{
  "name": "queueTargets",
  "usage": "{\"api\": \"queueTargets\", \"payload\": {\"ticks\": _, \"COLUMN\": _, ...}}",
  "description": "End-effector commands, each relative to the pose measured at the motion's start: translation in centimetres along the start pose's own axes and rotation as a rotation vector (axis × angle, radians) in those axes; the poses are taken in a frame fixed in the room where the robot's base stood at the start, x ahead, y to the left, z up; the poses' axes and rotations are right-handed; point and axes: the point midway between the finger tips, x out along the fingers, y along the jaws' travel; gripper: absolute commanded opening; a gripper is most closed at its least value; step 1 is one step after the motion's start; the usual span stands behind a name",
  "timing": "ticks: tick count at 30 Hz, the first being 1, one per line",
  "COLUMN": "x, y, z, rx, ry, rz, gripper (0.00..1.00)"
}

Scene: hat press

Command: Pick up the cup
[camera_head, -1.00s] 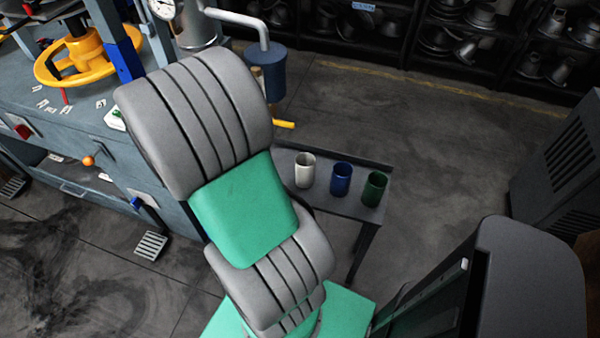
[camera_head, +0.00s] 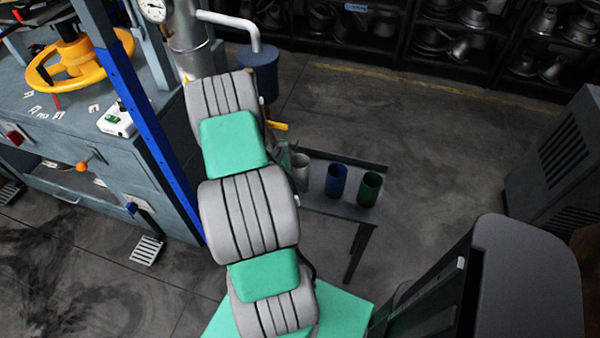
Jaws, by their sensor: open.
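Three cups stand in a row on a small dark table (camera_head: 330,206): a white cup (camera_head: 301,173) at the left, a blue cup (camera_head: 336,184) in the middle and a dark green cup (camera_head: 370,189) at the right. All are upright. My arm covers the table's left part. A small part of my gripper (camera_head: 287,158) shows past the arm, just left of the white cup and close to it. It is open. The rest of the gripper is hidden, and I cannot tell whether it touches the white cup.
A blue-grey press bench with a yellow handwheel (camera_head: 65,65) stands at the left. A blue cylinder (camera_head: 258,72) with a pipe stands behind the table. Dark shelves (camera_head: 400,45) of metal forms line the back. A grey cabinet (camera_head: 560,150) is at the right. Floor between is clear.

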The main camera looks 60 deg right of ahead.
Motion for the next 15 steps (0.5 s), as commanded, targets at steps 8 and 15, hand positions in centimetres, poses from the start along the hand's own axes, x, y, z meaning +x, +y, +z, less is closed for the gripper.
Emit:
{"api": "queueTargets", "payload": {"ticks": 8, "x": -0.06, "y": -0.01, "z": -0.03, "rx": 0.000, "ry": 0.000, "rz": 0.000, "gripper": 0.59}}
{"api": "queueTargets", "payload": {"ticks": 15, "x": -0.08, "y": -0.01, "z": -0.04, "rx": 0.000, "ry": 0.000, "rz": 0.000, "gripper": 0.40}}
